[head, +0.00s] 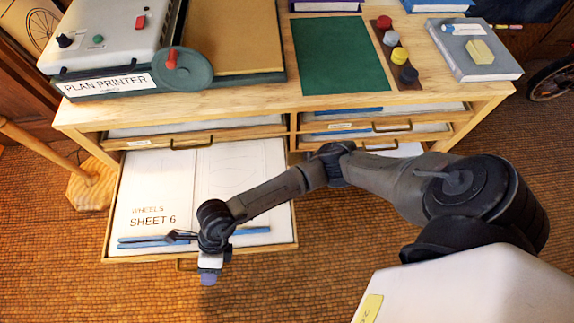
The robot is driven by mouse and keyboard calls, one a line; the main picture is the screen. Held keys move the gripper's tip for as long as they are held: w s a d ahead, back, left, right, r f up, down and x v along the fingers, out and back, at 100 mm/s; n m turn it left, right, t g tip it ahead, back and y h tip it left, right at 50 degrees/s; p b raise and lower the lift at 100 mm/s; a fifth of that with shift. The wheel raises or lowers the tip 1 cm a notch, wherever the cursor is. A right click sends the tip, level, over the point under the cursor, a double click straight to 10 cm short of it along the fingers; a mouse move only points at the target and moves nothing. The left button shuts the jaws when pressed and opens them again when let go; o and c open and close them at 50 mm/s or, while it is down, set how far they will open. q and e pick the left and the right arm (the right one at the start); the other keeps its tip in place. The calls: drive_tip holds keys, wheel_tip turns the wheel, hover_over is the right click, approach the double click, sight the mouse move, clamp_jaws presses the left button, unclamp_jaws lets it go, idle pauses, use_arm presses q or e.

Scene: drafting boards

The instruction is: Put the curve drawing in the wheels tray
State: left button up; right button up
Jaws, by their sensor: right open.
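An open wooden drawer (287,246) at the lower left holds a white sheet (160,185) lettered "WHEELS SHEET 6". Beside it on the right lies a white page (240,165) with faint lines; I cannot tell whether it is the curve drawing. Blue strips (140,244) lie along the drawer's front. My right gripper (172,237) is over the front of this drawer, pointing left. It is open, with its dark fingers close to the blue strips; I cannot tell whether they touch. My left gripper is not in view.
The plan printer (115,40), a green mat (338,55), a strip of coloured knobs (397,55) and a grey box (472,50) stand on the bench top. Shallow drawers (380,128) are under it on the right. A wooden post (45,150) stands left.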

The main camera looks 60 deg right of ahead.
drive_tip(key=s+a+r+m+t+y, duration=0.1)
drive_tip(key=a+r+m+t+y, duration=0.15)
drive_tip(key=r+y, duration=0.35)
drive_tip(key=a+r+m+t+y, duration=0.25)
drive_tip(key=r+m+y, duration=0.2)
drive_tip(key=r, duration=0.35)
drive_tip(key=w+d+r+m+t+h, duration=0.3)
drive_tip(key=d+m+t, duration=0.2)
drive_tip(key=m+t, duration=0.3)
drive_tip(key=w+d+r+m+t+h, duration=0.25)
drive_tip(key=d+m+t, duration=0.25)
drive_tip(key=m+t, duration=0.3)
drive_tip(key=s+d+f+m+g+h, duration=0.4)
drive_tip(key=d+f+m+g+h, duration=0.2)
drive_tip(key=d+f+m+h, duration=0.75)
drive_tip(key=s+d+f+m+g, duration=0.2)
drive_tip(key=s+g, duration=0.3)
drive_tip(key=s, duration=0.3)
drive_tip(key=s+d+f+m+g, duration=0.2)
drive_tip(key=s+f+g, duration=0.2)
drive_tip(key=s, duration=0.4)
drive_tip(key=shift+d+f+m+g+y, duration=0.3)
drive_tip(key=shift+d+m+g+y, duration=0.05)
drive_tip(key=shift+g+y, duration=0.15)
